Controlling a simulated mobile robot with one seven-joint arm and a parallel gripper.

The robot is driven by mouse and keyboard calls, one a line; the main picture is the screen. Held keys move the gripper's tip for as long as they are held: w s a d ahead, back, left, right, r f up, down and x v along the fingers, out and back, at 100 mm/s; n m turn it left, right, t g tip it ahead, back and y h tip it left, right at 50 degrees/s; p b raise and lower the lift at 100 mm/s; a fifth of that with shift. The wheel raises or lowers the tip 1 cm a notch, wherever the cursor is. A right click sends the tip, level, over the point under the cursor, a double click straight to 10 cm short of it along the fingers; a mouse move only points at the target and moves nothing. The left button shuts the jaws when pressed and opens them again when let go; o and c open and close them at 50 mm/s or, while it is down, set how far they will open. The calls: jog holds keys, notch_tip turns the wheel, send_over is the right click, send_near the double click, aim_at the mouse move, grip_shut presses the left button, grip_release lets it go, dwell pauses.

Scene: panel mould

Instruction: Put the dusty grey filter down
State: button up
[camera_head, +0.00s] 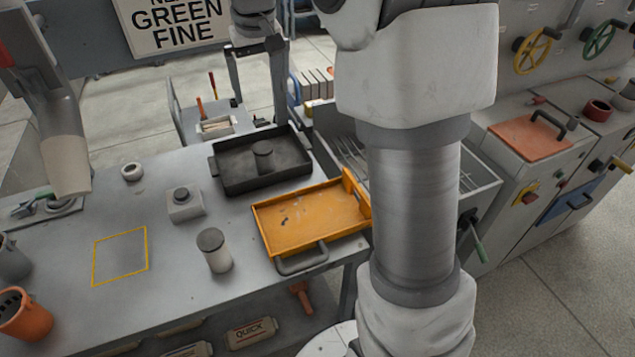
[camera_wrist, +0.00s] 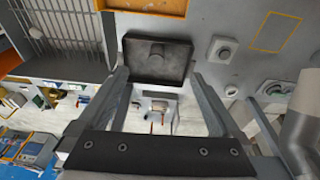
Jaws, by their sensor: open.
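A dark grey, squat cylinder, which looks like the dusty grey filter (camera_head: 263,153), stands upright in the black tray (camera_head: 228,184) on the bench. In the wrist view the filter (camera_wrist: 157,50) shows inside the same tray (camera_wrist: 140,75). My gripper (camera_head: 257,117) is open, its two fingers spread and pointing down at the far side of the tray. Nothing shows between the fingers, and the filter is apart from them.
An orange tray (camera_head: 290,225) lies in front of the black tray. A pale cylinder with a grey top (camera_head: 214,252), a small grey block (camera_head: 185,205) and a white ring (camera_head: 132,172) stand left. A yellow-outlined square (camera_head: 120,257) on the bench is empty.

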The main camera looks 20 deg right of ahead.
jog(key=s+r+t, duration=0.2)
jog(key=s+r, duration=0.2)
jog(key=s, duration=1)
jog(key=s+f, duration=0.2)
jog(key=s, duration=0.5)
jog(key=s+f+t, duration=0.1)
jog(key=s+f, duration=0.1)
jog(key=s, duration=0.5)
jog(key=shift+a+f, duration=0.15)
jog(key=shift+f, duration=0.1)
jog(key=shift+s, duration=0.1)
